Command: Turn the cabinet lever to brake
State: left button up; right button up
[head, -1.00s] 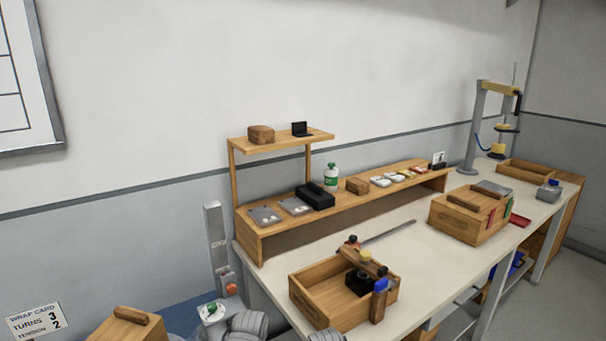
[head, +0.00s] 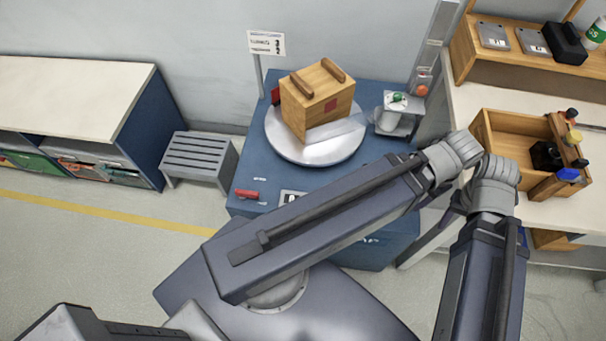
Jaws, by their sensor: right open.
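The blue cabinet (head: 385,85) stands at centre and carries a round pale turntable (head: 285,150) on its top. A short red lever (head: 247,194) lies near the cabinet's front left edge, beside small white markings too small to read. My right arm crosses over the cabinet's front right part, bends at the right and runs out of the bottom edge. No gripper fingers show in the head view. My arm hides part of the cabinet front and top.
A wooden box (head: 318,98) with two handles sits on the turntable, with a clear sheet at its front. A dispenser (head: 398,112) stands right of it. The workbench (head: 459,95) with an open wooden tray (head: 498,138) is at right. A grey stool (head: 199,158) stands left; floor there is clear.

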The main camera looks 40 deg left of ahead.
aim_at(242, 194)
jog(key=k+l+u, duration=0.1)
jog(key=u, duration=2.05)
jog(key=j+z, duration=0.2)
jog(key=j, duration=0.15)
jog(key=k+j+z, duration=0.2)
jog(key=j, duration=0.15)
jog(key=i, duration=0.05)
